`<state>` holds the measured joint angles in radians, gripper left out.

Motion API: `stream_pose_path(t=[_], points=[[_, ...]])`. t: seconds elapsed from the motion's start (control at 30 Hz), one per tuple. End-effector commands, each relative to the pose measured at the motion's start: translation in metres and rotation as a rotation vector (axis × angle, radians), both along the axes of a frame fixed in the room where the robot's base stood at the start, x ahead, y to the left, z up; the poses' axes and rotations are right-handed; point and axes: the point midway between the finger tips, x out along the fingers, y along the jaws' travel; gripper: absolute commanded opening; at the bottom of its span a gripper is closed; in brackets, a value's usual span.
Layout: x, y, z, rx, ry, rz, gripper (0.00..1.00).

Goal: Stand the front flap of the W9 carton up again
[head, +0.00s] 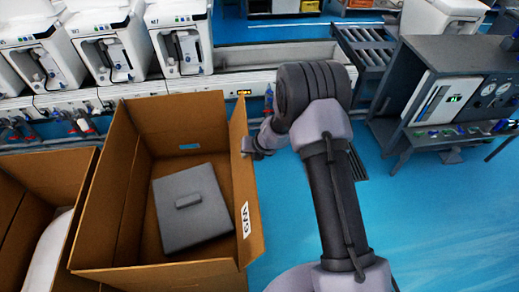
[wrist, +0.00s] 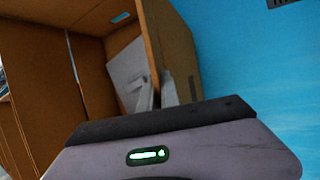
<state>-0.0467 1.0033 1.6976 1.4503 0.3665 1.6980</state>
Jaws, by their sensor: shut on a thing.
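The W9 carton (head: 120,190) stands open at the left of the head view, with a grey lidded block inside. Its flap (head: 243,180), bearing the W9 label, rises along the right side and looks close to upright, leaning slightly outward. My gripper (head: 247,148) is at the flap's edge near its far part, shut on it. In the wrist view the flap's brown board (wrist: 172,50) stands beyond my gripper housing.
The grey block (head: 190,207) fills part of the carton. Another open carton (head: 15,200) adjoins on the left. A grey test cabinet (head: 450,90) stands right. Blue floor (head: 420,220) is clear at front right.

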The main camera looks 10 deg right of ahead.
Motion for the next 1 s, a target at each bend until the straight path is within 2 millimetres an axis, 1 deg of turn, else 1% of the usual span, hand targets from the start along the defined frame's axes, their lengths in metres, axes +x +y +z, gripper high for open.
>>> stream_pose_path(t=[0.03, 0.13, 0.43, 0.7, 1.0], points=[[0.000, 0.010, 0.010, -0.035, -0.001, 0.006, 0.00], [0.000, 0.024, 0.013, -0.112, -0.003, 0.005, 0.00], [0.000, 0.056, 0.013, -0.102, 0.001, 0.001, 0.00], [0.000, 0.069, 0.012, -0.100, 0.002, 0.002, 0.00], [0.000, 0.071, 0.011, -0.099, 0.002, 0.001, 0.00]])
